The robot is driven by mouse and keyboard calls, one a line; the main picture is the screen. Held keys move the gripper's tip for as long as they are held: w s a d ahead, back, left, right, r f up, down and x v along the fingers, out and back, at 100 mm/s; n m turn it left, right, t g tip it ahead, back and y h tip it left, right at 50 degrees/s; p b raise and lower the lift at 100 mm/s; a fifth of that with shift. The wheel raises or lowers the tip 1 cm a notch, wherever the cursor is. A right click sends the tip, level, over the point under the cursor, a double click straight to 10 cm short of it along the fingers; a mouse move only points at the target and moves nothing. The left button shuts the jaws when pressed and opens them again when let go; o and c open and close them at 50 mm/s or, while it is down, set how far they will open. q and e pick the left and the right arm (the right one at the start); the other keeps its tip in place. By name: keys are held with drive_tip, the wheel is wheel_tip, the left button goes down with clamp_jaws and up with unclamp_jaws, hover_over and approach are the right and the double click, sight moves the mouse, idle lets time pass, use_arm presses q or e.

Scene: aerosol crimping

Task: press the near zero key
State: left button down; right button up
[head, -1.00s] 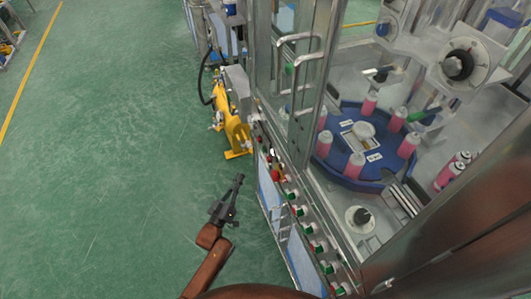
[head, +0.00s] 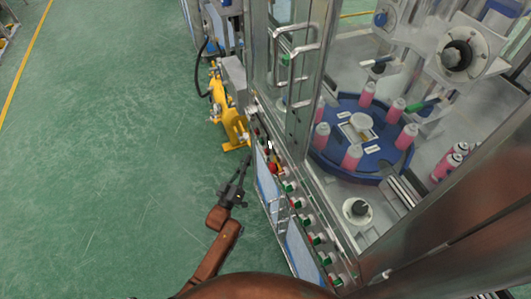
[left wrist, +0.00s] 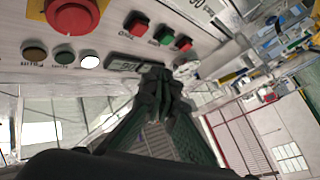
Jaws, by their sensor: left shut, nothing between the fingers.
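My left gripper (head: 243,163) is shut and empty, beside the control panel of the machine in the head view. In the left wrist view its closed fingertips (left wrist: 160,78) overlap a dark display-like part (left wrist: 125,63) on the panel; contact cannot be told. A large red button (left wrist: 73,13) is above these. Beyond the fingertips are a red button (left wrist: 137,22), a green one (left wrist: 163,34) and another red one (left wrist: 183,43). The labels are too blurred to tell which is the near zero key.
The glass-walled machine holds a blue turntable (head: 327,158) with several pink cans. Its panel carries a row of buttons along the near edge. A yellow device (head: 230,122) stands on the floor beyond my gripper. The green floor (head: 110,150) to the left is clear.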

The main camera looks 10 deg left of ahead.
sight(266, 152)
use_arm(q)
drive_tip(key=d, duration=0.1)
drive_tip(key=w+d, duration=0.2)
drive_tip(key=shift+w+d+b, duration=0.25)
drive_tip(key=shift+d+b, duration=0.15)
idle(1.2)
drive_tip(key=shift+w+d, duration=0.25)
drive_tip(key=shift+d, duration=0.1)
drive_tip(key=shift+w+d, duration=0.2)
drive_tip(key=shift+d, duration=0.1)
idle(0.8)
idle(0.3)
drive_tip(key=shift+s+a+p, duration=0.3)
drive_tip(key=shift+s+a, duration=0.15)
drive_tip(key=shift+a, duration=0.2)
